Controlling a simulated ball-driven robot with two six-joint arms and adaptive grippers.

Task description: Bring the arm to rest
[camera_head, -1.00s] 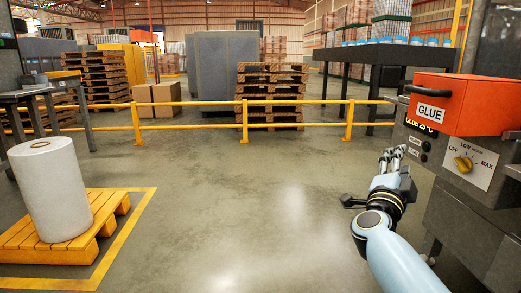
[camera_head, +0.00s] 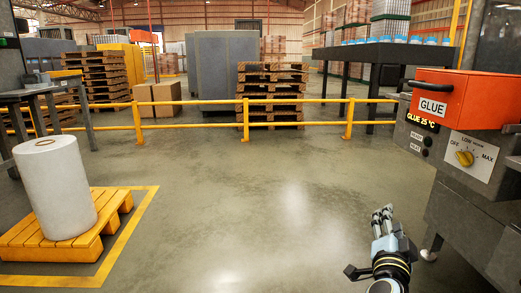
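My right gripper (camera_head: 383,218) is low at the lower right of the head view, over the bare floor and left of the glue machine. Its fingers point up in the picture and lie close together; nothing shows between them. It is apart from the machine. My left gripper is not in view. The glue machine (camera_head: 441,150) has an orange box labelled GLUE (camera_head: 457,100), a display that reads GLUE 25 °C, and a yellow knob (camera_head: 465,158) on a plate marked OFF, LOW and MAX.
A white roll (camera_head: 56,190) stands on a yellow pallet (camera_head: 105,218) at left, inside a yellow floor line. A yellow railing (camera_head: 200,103) crosses behind, with stacked wooden pallets (camera_head: 270,95) beyond it. The middle floor (camera_head: 230,190) is clear.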

